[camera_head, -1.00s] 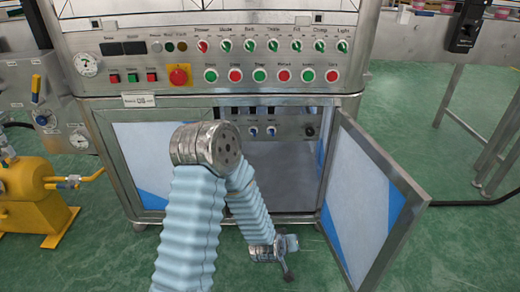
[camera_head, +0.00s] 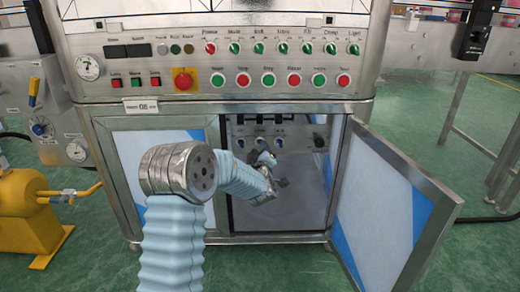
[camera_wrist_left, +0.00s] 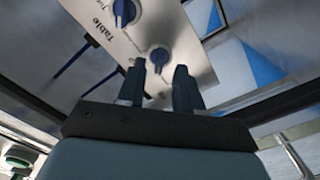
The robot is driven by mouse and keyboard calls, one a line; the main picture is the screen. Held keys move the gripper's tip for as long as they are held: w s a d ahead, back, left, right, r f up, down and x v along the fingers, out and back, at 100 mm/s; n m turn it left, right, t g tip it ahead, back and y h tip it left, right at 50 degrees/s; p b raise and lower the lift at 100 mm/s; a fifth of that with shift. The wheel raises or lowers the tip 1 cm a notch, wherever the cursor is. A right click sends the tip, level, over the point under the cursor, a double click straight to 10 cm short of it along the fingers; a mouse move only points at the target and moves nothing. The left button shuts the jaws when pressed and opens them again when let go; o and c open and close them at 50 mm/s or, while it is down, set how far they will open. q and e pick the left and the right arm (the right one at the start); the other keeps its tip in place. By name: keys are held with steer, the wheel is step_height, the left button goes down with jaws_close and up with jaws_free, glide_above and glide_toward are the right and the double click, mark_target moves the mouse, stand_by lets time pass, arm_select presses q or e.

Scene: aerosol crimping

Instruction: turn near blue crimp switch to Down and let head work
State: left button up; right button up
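In the head view, a row of small blue switches (camera_head: 240,143) sits on a metal panel inside the open lower cabinet. Their labels are too small to read there, so I cannot tell which is the crimp one. In the left wrist view, one blue knob (camera_wrist_left: 160,57) lies ahead, in line with the gap between my fingertips. Another blue knob (camera_wrist_left: 124,9) is up and left, near the word "Table". My left gripper (camera_wrist_left: 158,82) is open, with nothing between its fingers; contact with the knob is not visible. In the head view it is inside the cabinet (camera_head: 273,168), below the panel. My right gripper is not in view.
The cabinet door (camera_head: 385,205) stands open on the right. The closed left door (camera_head: 160,150) is beside the opening. Above is the main panel with a red emergency button (camera_head: 184,79) and several coloured buttons. A yellow tank (camera_head: 22,205) stands at the left.

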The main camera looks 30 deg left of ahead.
arm_select(q)
steer(key=shift+x, duration=1)
steer(key=shift+c, duration=0.3)
jaws_close()
steer(key=shift+d, duration=0.1)
